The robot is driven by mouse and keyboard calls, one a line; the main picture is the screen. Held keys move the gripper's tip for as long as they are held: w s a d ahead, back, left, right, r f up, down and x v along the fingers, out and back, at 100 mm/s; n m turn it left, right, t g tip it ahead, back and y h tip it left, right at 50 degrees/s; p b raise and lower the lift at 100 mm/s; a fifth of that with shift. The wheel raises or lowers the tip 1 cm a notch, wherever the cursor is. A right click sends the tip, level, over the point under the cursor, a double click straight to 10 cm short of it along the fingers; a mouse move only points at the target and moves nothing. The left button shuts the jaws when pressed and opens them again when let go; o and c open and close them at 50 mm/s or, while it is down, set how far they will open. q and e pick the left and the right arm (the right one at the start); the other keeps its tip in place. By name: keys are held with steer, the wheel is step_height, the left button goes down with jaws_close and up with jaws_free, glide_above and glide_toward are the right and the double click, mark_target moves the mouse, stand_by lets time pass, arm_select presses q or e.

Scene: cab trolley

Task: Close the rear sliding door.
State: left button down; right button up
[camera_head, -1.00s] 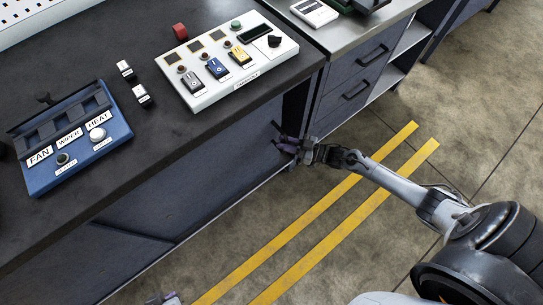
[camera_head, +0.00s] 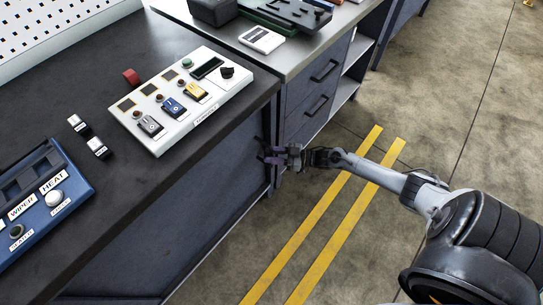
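A dark blue-grey panel (camera_head: 215,185) fills the front below the black worktop; it looks like the sliding door. I cannot tell which panel is the rear door or exactly where its edge lies. My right gripper (camera_head: 272,156) is at the right end of this front, just below the worktop corner. My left gripper is out of view.
The black worktop (camera_head: 150,180) carries a white switch panel (camera_head: 200,110), a blue switch box (camera_head: 75,195) and small labelled blocks. A drawer cabinet (camera_head: 315,95) adjoins at right. The floor (camera_head: 420,110) with yellow stripes is open around my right arm.

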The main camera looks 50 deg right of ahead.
steer(key=shift+d, duration=0.1)
steer(key=p+v, duration=0.2)
steer(key=v, duration=0.8)
steer(key=shift+s+d, duration=0.25)
steer(key=shift+s, duration=0.05)
steer(key=shift+r, duration=0.15)
